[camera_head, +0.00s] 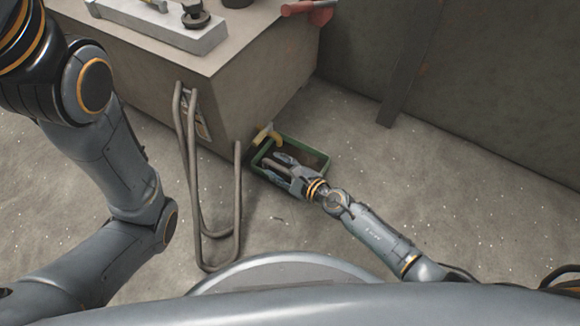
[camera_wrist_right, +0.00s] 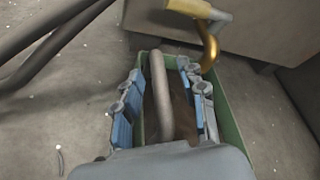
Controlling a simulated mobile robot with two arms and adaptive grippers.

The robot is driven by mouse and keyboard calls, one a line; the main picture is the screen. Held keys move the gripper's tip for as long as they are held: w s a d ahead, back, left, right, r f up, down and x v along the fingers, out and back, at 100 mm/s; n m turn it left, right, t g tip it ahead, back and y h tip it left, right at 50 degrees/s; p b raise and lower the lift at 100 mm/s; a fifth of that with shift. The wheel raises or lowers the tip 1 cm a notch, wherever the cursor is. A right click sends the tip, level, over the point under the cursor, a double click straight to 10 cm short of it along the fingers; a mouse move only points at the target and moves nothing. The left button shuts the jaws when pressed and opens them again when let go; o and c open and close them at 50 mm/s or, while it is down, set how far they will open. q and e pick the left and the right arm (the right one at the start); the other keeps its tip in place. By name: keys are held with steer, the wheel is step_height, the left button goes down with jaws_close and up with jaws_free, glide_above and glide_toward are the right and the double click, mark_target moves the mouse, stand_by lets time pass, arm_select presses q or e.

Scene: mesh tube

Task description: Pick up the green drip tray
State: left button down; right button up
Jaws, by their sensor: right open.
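The green drip tray (camera_head: 314,150) lies on the floor against the foot of the grey block. It is rectangular, with a brown inside, and its green wall also shows in the right wrist view (camera_wrist_right: 229,127). My right gripper (camera_head: 277,167) is over the tray, fingers apart. In the wrist view its two blue-padded fingers (camera_wrist_right: 160,76) stand on either side of a grey bar (camera_wrist_right: 159,90), which runs over the tray's inside. I cannot tell whether the bar belongs to the tray or whether a finger touches it. My left arm shows, but its gripper is out of view.
A yellow tap (camera_head: 266,134) sticks out from the grey block (camera_head: 230,85) over the tray's far edge. Bent grey tubes (camera_head: 190,185) stand left of the tray, close to it. The floor (camera_head: 420,160) right of the tray is clear.

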jaws_close()
steer(key=shift+r, duration=0.2)
stand_by(0.3)
